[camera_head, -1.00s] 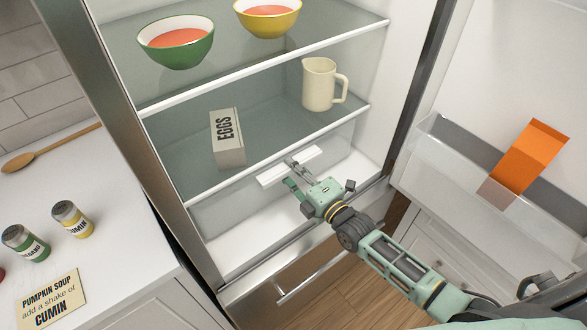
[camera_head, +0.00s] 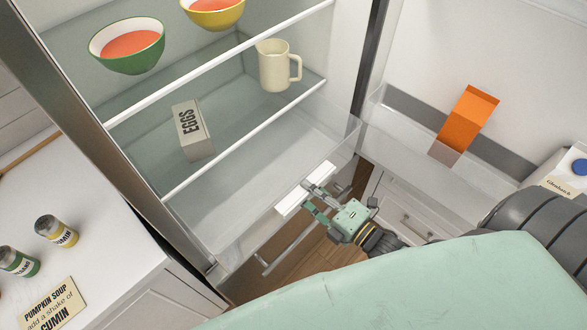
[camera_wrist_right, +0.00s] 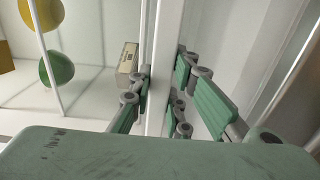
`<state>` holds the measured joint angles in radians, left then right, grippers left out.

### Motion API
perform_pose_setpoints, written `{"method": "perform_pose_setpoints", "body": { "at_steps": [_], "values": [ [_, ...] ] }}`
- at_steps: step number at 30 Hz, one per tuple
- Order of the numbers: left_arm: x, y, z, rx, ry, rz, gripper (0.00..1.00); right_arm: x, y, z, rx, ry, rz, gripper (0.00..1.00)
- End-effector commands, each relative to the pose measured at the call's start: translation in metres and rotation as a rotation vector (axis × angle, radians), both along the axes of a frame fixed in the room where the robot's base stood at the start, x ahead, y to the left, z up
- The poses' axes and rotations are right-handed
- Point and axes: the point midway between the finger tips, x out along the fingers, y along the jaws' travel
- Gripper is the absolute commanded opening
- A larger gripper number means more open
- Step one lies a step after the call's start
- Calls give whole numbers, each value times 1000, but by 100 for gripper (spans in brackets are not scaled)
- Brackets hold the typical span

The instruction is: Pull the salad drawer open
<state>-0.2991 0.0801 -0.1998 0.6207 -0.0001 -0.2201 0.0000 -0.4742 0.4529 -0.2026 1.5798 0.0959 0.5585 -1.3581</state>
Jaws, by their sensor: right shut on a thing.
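The salad drawer (camera_head: 240,205) is a clear, empty-looking bin below the lowest shelf of the fridge. It stands partly pulled out, its front beyond the shelf edge. Its white bar handle (camera_head: 291,204) is on the front. My right gripper (camera_head: 316,194) is shut on this handle. In the right wrist view the handle (camera_wrist_right: 166,75) runs upright between the green finger pads (camera_wrist_right: 160,95). My left gripper is not in view.
Shelves above hold a green bowl (camera_head: 127,46), a yellow bowl (camera_head: 213,14), a cream jug (camera_head: 275,66) and an egg box (camera_head: 192,130). The open door at right has a clear bin with an orange carton (camera_head: 465,122). A counter (camera_head: 110,245) with spice jars is at left.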

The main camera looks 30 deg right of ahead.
Motion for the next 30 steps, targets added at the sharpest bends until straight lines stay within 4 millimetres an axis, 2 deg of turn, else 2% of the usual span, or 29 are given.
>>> {"method": "perform_pose_setpoints", "body": {
  "at_steps": [1,6,17,18,24,30],
  "values": [
    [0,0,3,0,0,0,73,-8,-3,-2,-2,8,-1,0],
    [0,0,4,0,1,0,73,-20,-7,-2,0,6,-1,0],
    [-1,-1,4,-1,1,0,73,-21,-8,-2,-1,5,-1,0],
    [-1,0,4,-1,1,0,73,-21,-8,-2,-1,5,-1,17],
    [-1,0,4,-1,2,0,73,-21,-8,-2,0,3,-1,35],
    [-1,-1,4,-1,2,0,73,-21,-8,-1,0,1,-1,36]
  ]
}}
